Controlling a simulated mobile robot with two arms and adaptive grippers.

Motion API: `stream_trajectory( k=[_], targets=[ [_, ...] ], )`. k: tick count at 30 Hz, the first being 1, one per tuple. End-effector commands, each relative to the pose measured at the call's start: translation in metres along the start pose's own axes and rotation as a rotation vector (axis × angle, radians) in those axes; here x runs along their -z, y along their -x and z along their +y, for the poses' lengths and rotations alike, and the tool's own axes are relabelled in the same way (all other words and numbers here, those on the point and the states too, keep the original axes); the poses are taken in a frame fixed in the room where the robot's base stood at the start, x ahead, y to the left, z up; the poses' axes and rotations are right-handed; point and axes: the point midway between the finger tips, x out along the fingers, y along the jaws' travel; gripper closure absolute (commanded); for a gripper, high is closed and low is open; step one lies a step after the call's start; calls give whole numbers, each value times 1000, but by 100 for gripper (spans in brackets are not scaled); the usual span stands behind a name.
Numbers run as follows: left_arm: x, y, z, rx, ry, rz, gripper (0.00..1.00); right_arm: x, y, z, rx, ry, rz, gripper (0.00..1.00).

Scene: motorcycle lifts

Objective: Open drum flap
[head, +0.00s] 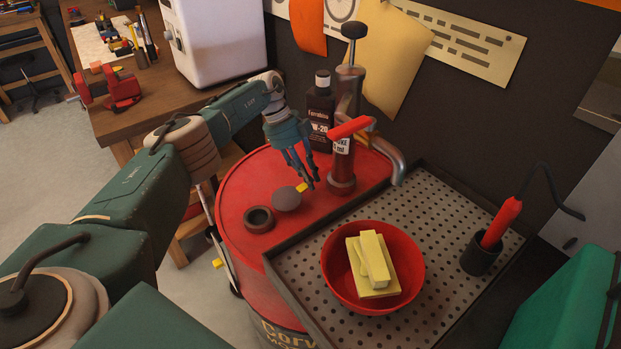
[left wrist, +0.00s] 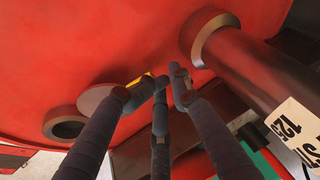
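The drum flap (head: 287,198) is a small grey disc with a yellow tab on top of the red drum (head: 240,187). It lies beside a brown round collar (head: 259,219) whose dark opening is uncovered. The flap (left wrist: 97,98) and collar (left wrist: 66,125) also show in the left wrist view. My left gripper (head: 312,183) points down at the tab, its fingertips (left wrist: 160,84) very close to it. The fingertips are near one another and partly hide the tab, so I cannot tell whether they grip it. My right gripper is not in view.
A hand pump (head: 343,165) with a red handle and a dark bottle (head: 320,108) stand close behind the left gripper. A perforated tray (head: 440,265) at right carries a red bowl (head: 412,268) with yellow blocks and a red-handled tool (head: 500,222) in a dark cup.

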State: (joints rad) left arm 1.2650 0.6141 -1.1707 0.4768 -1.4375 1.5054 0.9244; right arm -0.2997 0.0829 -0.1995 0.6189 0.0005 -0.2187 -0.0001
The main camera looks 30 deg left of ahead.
Motion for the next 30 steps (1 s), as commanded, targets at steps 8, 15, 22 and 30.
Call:
stream_trajectory(
  k=[8, 15, 22, 30],
  targets=[
    [-2, 52, -1, 4, 2, -7, 81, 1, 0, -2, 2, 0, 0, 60],
    [1, 98, -3, 5, -1, -4, 81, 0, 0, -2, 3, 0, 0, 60],
    [2, 115, -2, 3, -2, -3, 81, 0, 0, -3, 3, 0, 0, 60],
    [2, 116, -2, 3, -3, -2, 81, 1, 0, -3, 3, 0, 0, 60]
  ],
)
